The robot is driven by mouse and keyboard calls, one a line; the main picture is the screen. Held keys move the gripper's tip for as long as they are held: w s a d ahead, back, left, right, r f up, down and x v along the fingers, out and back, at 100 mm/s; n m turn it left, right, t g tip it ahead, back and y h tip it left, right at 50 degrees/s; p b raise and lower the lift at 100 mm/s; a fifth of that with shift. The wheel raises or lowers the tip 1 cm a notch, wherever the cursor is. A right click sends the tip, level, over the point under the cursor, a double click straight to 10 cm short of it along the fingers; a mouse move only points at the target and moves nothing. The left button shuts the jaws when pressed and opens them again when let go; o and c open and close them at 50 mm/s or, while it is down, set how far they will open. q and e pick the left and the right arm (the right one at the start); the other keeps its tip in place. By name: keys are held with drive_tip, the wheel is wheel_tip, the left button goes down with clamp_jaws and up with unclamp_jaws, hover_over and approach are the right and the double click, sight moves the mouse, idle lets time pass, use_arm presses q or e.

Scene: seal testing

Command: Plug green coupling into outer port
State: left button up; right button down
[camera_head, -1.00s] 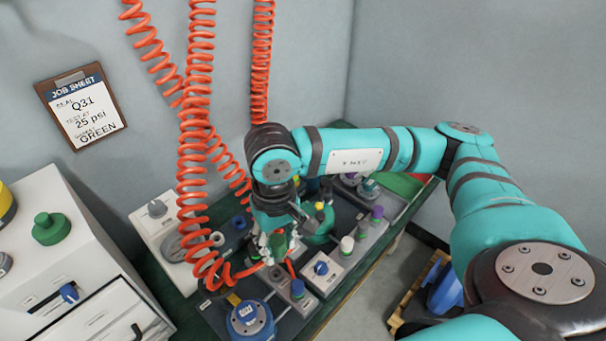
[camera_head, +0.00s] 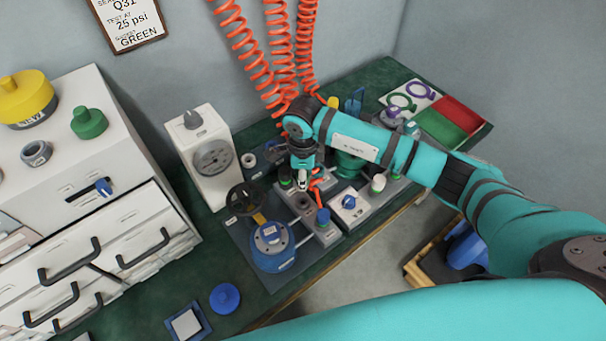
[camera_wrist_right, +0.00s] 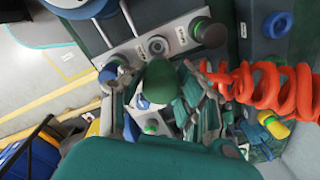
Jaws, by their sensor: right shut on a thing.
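My right gripper (camera_head: 303,185) points down over the grey port block (camera_head: 325,235) on the bench. In the wrist view its fingers (camera_wrist_right: 165,100) are shut around the dark green coupling (camera_wrist_right: 160,82). An orange coiled hose (camera_wrist_right: 265,85) runs beside the fingers; where it joins is hidden. In the wrist view the block shows an open grey ring port (camera_wrist_right: 157,46) next to the coupling, and a dark port with a green ring (camera_wrist_right: 208,32) farther right. The coupling's lower end is hidden, so I cannot tell whether it touches a port. My left gripper is out of view.
A blue round vessel (camera_head: 272,247) stands in front of the block. A white box with a gauge (camera_head: 200,158) is at its left. A white block with a blue knob (camera_head: 349,205) is to its right. Orange hoses (camera_head: 283,60) hang behind. Red and green trays (camera_head: 462,116) lie at the back right.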

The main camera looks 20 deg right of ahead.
drive_tip(key=shift+f+b, duration=0.6)
drive_tip(key=shift+f, duration=0.35)
drive_tip(key=shift+f+b, duration=1)
drive_tip(key=shift+f, duration=0.55)
drive_tip(key=shift+f+b, duration=1.45)
drive_tip(key=shift+b, duration=0.15)
